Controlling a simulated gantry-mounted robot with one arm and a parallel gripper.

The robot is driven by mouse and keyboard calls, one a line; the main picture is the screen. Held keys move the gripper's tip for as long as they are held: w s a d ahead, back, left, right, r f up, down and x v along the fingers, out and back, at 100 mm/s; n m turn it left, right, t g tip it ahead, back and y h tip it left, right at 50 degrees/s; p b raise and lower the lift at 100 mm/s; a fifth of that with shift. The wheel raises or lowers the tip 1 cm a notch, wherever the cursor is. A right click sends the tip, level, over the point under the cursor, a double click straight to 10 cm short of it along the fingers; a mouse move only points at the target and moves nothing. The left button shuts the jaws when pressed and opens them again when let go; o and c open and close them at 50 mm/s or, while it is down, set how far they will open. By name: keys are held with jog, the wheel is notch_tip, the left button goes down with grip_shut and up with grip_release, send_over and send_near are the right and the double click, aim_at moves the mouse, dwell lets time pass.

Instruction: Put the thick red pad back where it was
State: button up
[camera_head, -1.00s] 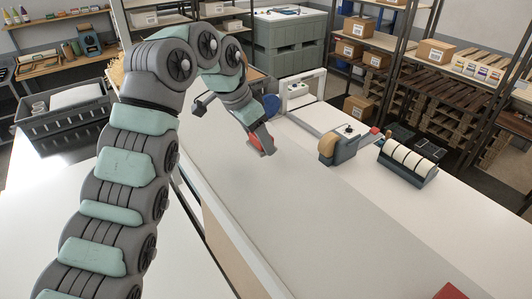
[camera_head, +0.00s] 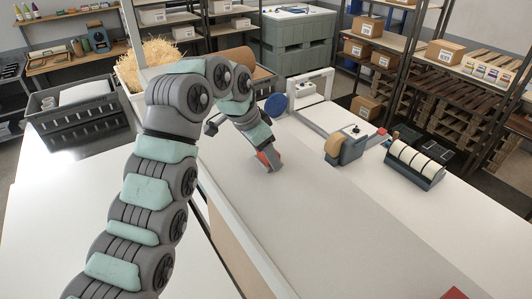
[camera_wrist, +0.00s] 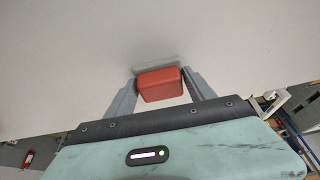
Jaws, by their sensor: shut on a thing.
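The thick red pad (camera_wrist: 160,84) is a small red block with rounded edges, held between the two fingers of my gripper (camera_wrist: 158,90) in the wrist view. My gripper is shut on it. In the head view, my gripper (camera_head: 270,160) is at the far part of the long grey work surface (camera_head: 330,205), with the red pad (camera_head: 263,158) partly hidden by the fingers. The pad is close to the surface; I cannot tell whether it touches it. A faint shadow lies beside the pad in the wrist view.
A tape dispenser (camera_head: 347,146) and a rack of white rolls (camera_head: 414,162) stand to the right. A red object (camera_head: 455,294) shows at the bottom right edge. A dark grey crate (camera_head: 75,108) is at the left. The grey surface right of my gripper is clear.

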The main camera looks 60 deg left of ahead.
jog(key=o, duration=1.5)
jog(key=shift+c, duration=0.2)
jog(key=p+v, duration=0.2)
jog(key=v, duration=1)
jog(key=shift+r, duration=0.25)
